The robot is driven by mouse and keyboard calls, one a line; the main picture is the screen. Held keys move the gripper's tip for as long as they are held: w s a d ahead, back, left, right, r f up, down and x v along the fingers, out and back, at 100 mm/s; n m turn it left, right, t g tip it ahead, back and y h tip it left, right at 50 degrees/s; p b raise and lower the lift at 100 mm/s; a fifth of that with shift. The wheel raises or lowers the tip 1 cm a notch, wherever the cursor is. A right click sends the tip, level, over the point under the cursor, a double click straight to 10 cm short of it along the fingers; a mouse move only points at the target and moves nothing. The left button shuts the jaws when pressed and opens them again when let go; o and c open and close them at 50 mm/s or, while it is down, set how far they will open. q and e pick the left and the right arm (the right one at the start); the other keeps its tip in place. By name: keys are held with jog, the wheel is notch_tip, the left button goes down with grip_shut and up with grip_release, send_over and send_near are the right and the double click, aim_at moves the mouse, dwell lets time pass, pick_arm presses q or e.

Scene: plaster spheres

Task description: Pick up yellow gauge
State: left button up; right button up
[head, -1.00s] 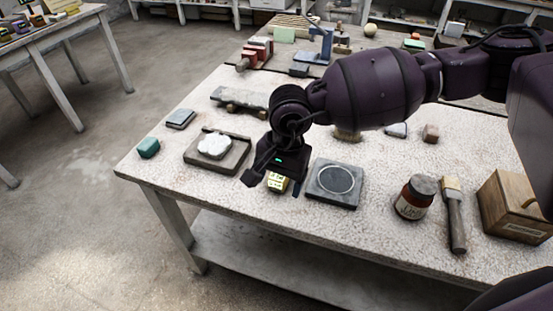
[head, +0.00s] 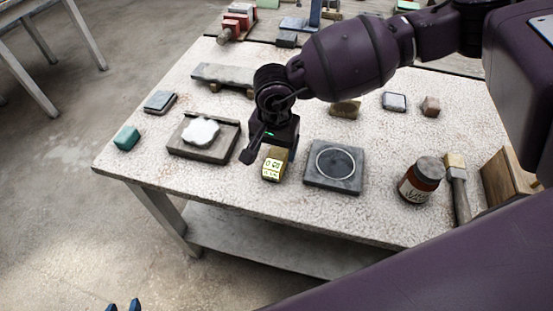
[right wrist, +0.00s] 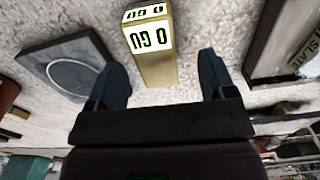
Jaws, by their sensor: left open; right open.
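The yellow gauge (head: 272,168) is a small block with dark figures on a pale face. It stands on the table near the front edge, and it also shows in the right wrist view (right wrist: 154,60). My right gripper (head: 269,153) is open and low over the table, right at the gauge. In the right wrist view its two fingers (right wrist: 163,75) are apart, one to each side of the gauge's near end; I see no grip on it. Only the blue fingertips of my left gripper (head: 123,306) show, apart and empty, at the bottom left of the head view, away from the table.
A tray with a white slab (head: 201,131) lies left of the gauge. A dark square plate with a ring (head: 334,166) lies right of it. A green block (head: 126,138) sits at the left edge.

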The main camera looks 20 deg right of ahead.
aim_at(277, 155)
jog(key=shift+d+f, duration=0.15)
jog(key=shift+f, duration=1.1)
jog(key=shift+d+f, duration=0.1)
jog(key=shift+f, duration=1.15)
jog(key=shift+s+f, duration=0.1)
jog(key=shift+f, duration=0.05)
jog(key=c, duration=1.1)
